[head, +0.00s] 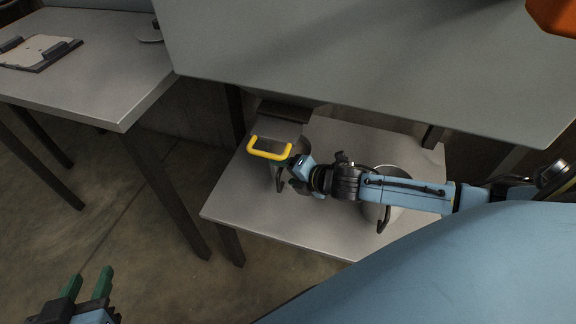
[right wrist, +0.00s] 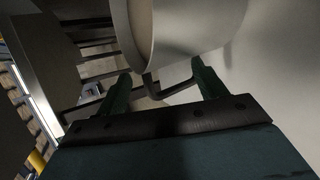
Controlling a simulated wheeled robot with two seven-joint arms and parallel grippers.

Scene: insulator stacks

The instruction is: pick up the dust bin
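In the right wrist view, a pale round container (right wrist: 190,25) is just beyond the fingertips of my right gripper (right wrist: 160,82). Its handle (right wrist: 155,88) lies between the two spread fingers, with gaps visible. My left gripper (head: 88,284) is open and empty, low at the left, far from the container.
A higher grey table (head: 350,50) overhangs behind. The low table's front (head: 300,222) is clear.

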